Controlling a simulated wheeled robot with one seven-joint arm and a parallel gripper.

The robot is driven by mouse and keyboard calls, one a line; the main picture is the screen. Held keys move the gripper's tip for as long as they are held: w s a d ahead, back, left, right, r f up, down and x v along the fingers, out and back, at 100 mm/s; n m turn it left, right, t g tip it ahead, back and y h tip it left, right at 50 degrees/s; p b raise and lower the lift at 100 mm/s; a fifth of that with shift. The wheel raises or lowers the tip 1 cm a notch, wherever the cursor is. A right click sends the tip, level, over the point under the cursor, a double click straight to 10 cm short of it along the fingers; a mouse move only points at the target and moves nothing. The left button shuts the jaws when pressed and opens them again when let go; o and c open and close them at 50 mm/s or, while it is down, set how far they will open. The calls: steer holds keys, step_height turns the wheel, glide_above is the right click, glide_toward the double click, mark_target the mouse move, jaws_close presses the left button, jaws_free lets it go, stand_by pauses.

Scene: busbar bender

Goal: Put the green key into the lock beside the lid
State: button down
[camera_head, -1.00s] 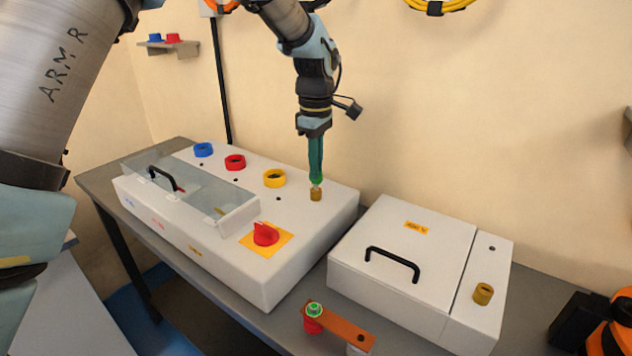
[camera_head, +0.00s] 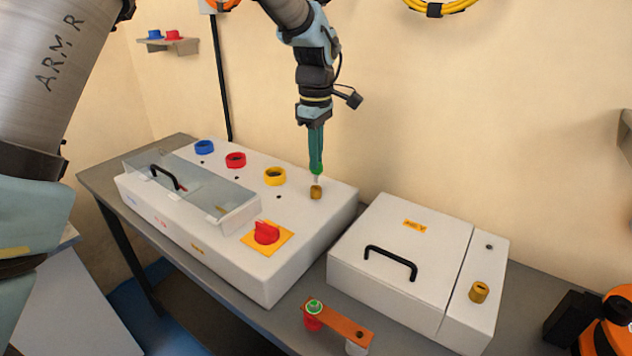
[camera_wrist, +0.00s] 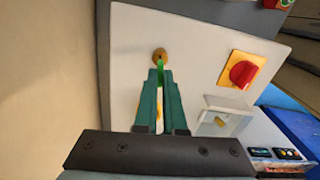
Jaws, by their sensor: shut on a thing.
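My gripper (camera_head: 316,170) is shut on the green key (camera_head: 316,174) and points down above a brass lock (camera_head: 316,192) at the back right of the white control box. A short pale shaft shows below the key's green part, its end close to the lock top; I cannot tell if it touches. In the wrist view the green key (camera_wrist: 160,68) sits between my fingertips, just below the lock (camera_wrist: 160,54). A second brass lock (camera_head: 479,291) sits beside the white lid (camera_head: 400,245) of the right box. A clear lid (camera_head: 190,182) with a black handle covers the control box's front left.
A red rotary switch (camera_head: 266,232) stands in front of the lock. Blue (camera_head: 204,147), red (camera_head: 236,160) and yellow (camera_head: 275,177) rings line the back. A copper bar (camera_head: 342,325) with a red post is at the front. A black handle (camera_head: 391,262) sticks up from the right lid.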

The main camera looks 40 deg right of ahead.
steer(key=shift+r+p, duration=1.95)
steer(key=shift+r, duration=0.6)
steer(key=shift+f, duration=0.1)
